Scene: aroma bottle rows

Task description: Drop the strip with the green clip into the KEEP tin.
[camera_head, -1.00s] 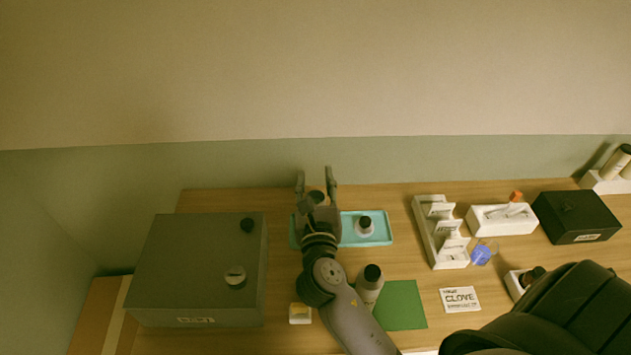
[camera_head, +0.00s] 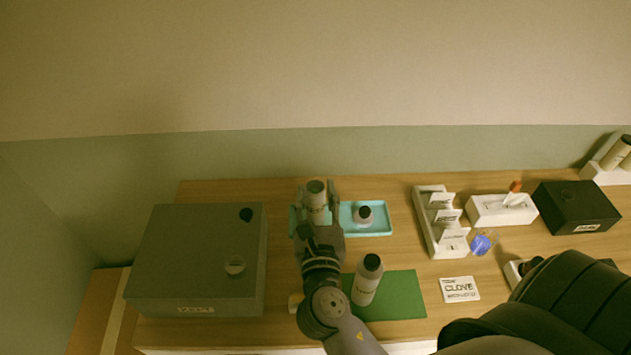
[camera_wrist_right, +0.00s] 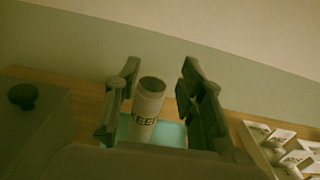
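A pale cylindrical tin (camera_head: 316,198) stands upright at the left part of the turquoise tray (camera_head: 380,230). In the right wrist view the tin (camera_wrist_right: 147,108) shows the letters KEEP and a dark open top. My right gripper (camera_head: 317,190) has its fingers on either side of the tin; the wrist view shows gaps between the tin and both fingers (camera_wrist_right: 160,92), so it is open. White paper strips (camera_head: 447,217) stand in a white slotted holder (camera_head: 427,234). I cannot make out a green clip on any strip. My left gripper is not in view.
A large grey box (camera_head: 190,250) stands left. A white-bodied bottle (camera_head: 366,285) stands on a green mat (camera_head: 405,298), close beside my forearm. A dark-capped bottle (camera_head: 363,215) stands on the tray. A CLOVE card (camera_head: 459,289), white box (camera_head: 490,213) and black box (camera_head: 578,212) are right.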

